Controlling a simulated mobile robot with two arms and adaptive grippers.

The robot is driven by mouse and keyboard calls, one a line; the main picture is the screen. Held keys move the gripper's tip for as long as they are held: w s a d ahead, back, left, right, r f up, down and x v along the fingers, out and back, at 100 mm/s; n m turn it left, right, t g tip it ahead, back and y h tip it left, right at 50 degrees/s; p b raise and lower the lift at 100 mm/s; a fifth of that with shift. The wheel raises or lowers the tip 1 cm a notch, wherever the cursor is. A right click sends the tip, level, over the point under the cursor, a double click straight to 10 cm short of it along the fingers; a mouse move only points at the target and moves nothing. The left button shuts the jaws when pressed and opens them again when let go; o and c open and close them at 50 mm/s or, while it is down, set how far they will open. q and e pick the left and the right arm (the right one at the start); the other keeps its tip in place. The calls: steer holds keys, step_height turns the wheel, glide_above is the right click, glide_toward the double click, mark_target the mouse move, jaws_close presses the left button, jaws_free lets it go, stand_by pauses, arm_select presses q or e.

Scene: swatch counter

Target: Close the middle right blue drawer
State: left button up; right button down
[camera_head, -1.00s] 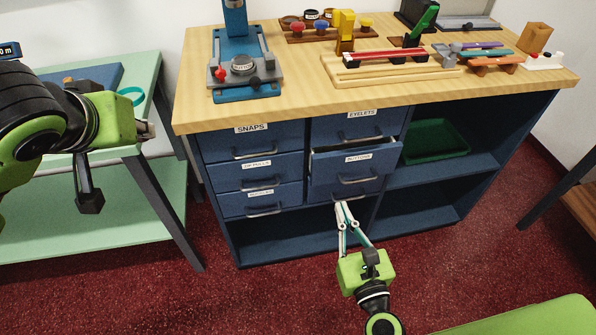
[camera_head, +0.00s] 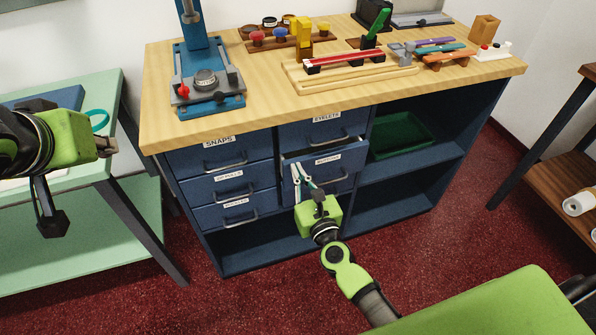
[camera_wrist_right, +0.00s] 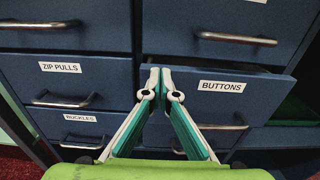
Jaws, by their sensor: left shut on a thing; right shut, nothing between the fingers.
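The middle right blue drawer, labelled BUTTONS (camera_head: 348,157), is pulled part way out of the cabinet, with a dark gap above its front. It also shows in the right wrist view (camera_wrist_right: 270,92). My right gripper (camera_head: 297,166) is shut and empty, its fingertips at the left part of this drawer's front. In the right wrist view the fingertips (camera_wrist_right: 161,74) overlap the drawer's left edge; I cannot tell whether they touch. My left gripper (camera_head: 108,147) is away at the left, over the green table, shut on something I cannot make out.
The other drawers, such as ZIP PULLS (camera_wrist_right: 66,78), look shut. A green bin (camera_head: 400,137) sits on the open shelf to the right. The wooden counter (camera_head: 250,118) above carries a press and tools. A mint-green table (camera_head: 135,215) stands at the left. Red floor in front is free.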

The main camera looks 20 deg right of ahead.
mark_target(293, 161)
steer(key=w, duration=0.3)
steer(key=shift+w+b, duration=0.3)
steer(key=shift+w, duration=0.05)
steer(key=shift+r, duration=0.2)
